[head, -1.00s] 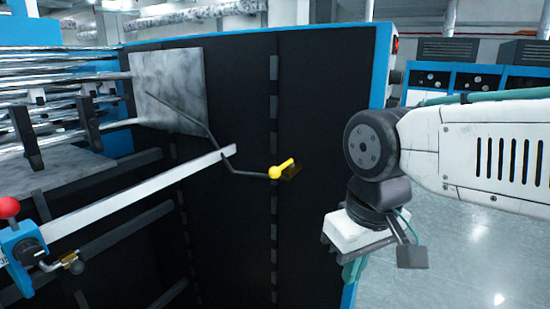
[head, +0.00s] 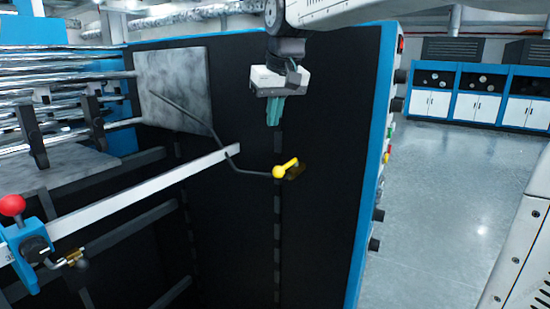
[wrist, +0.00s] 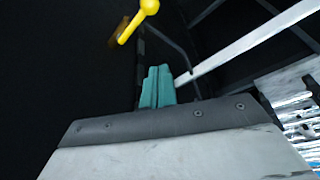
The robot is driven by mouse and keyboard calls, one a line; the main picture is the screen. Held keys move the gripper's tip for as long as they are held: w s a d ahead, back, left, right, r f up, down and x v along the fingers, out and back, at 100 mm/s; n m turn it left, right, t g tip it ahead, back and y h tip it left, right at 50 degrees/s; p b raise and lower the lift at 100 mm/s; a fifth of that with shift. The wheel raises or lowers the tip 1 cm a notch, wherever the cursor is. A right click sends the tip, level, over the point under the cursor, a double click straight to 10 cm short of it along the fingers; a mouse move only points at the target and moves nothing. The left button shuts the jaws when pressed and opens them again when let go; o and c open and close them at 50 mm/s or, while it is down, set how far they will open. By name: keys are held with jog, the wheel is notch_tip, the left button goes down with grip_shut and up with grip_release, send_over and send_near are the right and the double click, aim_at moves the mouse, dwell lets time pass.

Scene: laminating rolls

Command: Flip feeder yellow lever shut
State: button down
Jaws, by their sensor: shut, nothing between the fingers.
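The yellow lever (head: 286,169) sits on the dark panel of the feeder, with a round knob at its lower left and a short handle rising to the right. A bent grey rod runs from it up to the left. My gripper (head: 273,112) points down above the lever in the head view, apart from it, with its teal fingers together and nothing between them. In the wrist view the lever (wrist: 138,20) is at the top, beyond and left of the fingertips (wrist: 158,75).
A pale metal bar (head: 150,200) crosses to the left of the lever. A blue clamp with a red knob (head: 12,205) is at the far left. Rollers (head: 70,90) stand at the upper left. Open floor lies right of the blue-edged panel.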

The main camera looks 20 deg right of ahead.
aim_at(287, 166)
notch_tip(287, 166, down, 10)
jog(key=shift+s, duration=0.3)
dwell(0.5)
jog(key=shift+a+f, duration=0.1)
